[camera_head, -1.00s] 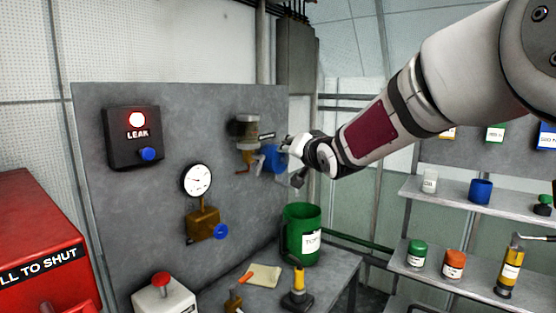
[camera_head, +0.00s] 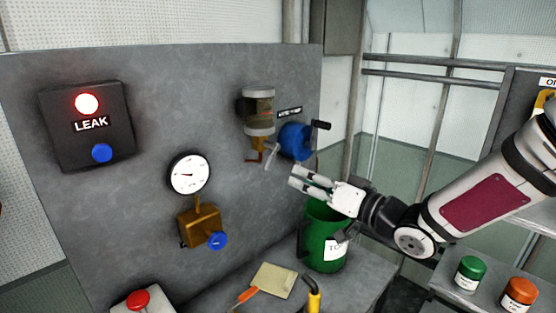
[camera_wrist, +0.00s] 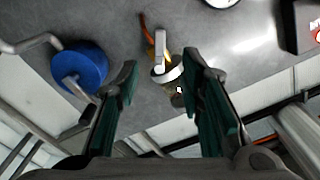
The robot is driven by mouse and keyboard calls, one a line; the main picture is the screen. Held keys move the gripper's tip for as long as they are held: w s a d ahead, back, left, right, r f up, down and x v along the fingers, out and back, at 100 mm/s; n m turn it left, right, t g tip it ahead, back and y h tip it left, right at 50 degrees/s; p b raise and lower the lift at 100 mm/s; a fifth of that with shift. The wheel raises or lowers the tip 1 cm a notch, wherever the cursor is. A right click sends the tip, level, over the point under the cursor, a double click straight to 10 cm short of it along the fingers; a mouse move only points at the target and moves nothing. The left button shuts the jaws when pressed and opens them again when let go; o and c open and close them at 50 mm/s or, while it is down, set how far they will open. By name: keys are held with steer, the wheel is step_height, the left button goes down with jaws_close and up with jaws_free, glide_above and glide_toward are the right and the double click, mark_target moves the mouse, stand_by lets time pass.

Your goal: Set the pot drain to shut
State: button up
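The pot (camera_head: 258,108) is a clear bowl with pale bands, mounted on the grey panel. Under it is a brass drain fitting (camera_head: 254,144) with a pale lever (camera_head: 271,156) slanting down; whether the drain is open or shut I cannot tell. My gripper (camera_head: 296,179) is open and empty, just right of and below the lever, apart from it. In the wrist view the pot (camera_wrist: 170,74), the pale lever (camera_wrist: 161,48) and an orange spout (camera_wrist: 147,32) show ahead, between and beyond my two fingers.
A blue wheel with a crank (camera_head: 295,141) stands close right of the pot. Below my gripper are a green can (camera_head: 322,245) and a bench (camera_head: 362,270). A gauge (camera_head: 189,174), a brass valve with blue knob (camera_head: 200,224) and a lit LEAK box (camera_head: 88,125) are left.

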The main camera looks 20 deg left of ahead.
mark_target(272, 164)
steer(key=x, duration=1.2)
steer(key=shift+w+a, duration=0.1)
steer(key=shift+w, duration=0.05)
jaws_close()
